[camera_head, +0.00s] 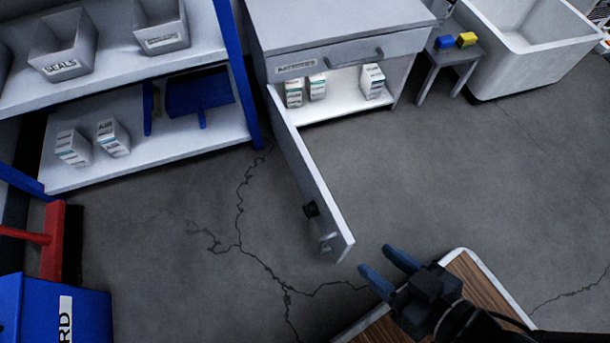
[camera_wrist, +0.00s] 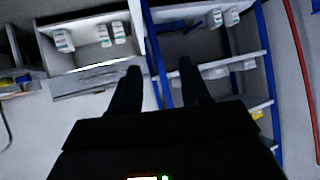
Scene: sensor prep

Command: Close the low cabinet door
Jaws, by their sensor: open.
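The low cabinet (camera_head: 340,25) stands at the top middle of the head view, its lower compartment showing white inside. Its grey door (camera_head: 305,170) is hinged on the left side and swung wide open towards me. A dark fitting and a small metal handle (camera_head: 327,242) are near its free end. My gripper (camera_head: 382,263) is open and empty, to the right of and slightly below the door's free end, apart from it in the picture. In the wrist view my gripper's dark fingers (camera_wrist: 159,67) are spread, with the open cabinet (camera_wrist: 92,82) appearing inverted at left.
Several small cartons (camera_head: 372,82) stand inside the cabinet. A blue-framed shelf (camera_head: 190,150) with bins is at left. A blue bin (camera_head: 35,310) is bottom left. A wood-topped surface (camera_head: 475,285) lies below my gripper. A small stool (camera_head: 455,55) and white sink (camera_head: 540,60) are right. Floor right of the door is clear.

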